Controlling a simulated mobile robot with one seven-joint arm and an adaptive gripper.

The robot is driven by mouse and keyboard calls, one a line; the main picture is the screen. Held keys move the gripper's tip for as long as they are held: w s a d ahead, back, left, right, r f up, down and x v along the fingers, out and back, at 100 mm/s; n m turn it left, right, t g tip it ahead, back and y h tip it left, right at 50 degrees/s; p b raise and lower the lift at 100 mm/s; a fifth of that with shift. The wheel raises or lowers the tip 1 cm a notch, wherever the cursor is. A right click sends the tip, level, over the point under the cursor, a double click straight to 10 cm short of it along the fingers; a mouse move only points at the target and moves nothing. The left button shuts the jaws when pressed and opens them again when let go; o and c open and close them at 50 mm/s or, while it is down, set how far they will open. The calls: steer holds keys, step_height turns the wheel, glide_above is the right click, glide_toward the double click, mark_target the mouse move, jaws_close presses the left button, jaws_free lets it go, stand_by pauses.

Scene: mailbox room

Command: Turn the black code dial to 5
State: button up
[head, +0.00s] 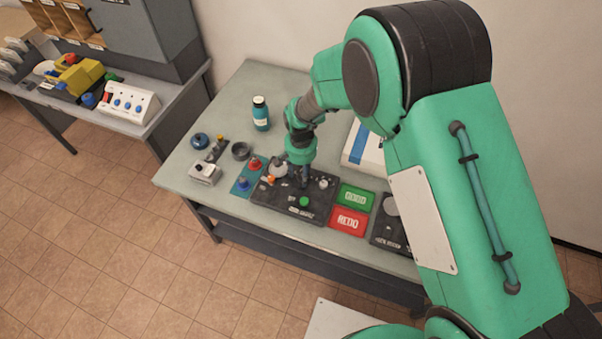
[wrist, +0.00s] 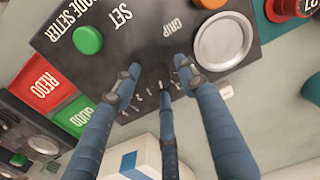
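The black code setter panel (head: 275,203) lies on the table, with my gripper (head: 304,182) pointing down at it. In the wrist view the panel (wrist: 133,57) carries the words CODE SETTER, SET and GRIP. My gripper (wrist: 160,78) has three blue fingers spread apart, with their tips at the panel near an arc of small white marks and digits. The black dial is not clearly distinguishable from the dark panel between the fingers, and its pointer and setting cannot be read. I cannot tell whether the fingertips touch it.
A green button (wrist: 88,40) and a round silver disc (wrist: 222,41) flank the fingers on the panel. Green GOOD (head: 355,199) and red REDO (head: 349,221) pads lie beside it. A blue bottle (head: 261,114) and a white box (head: 364,148) stand behind.

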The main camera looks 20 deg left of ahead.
mark_target(301, 175)
steer(key=shift+r, duration=0.1)
step_height(301, 175, up, 12)
stand_by(0.8)
stand_by(0.3)
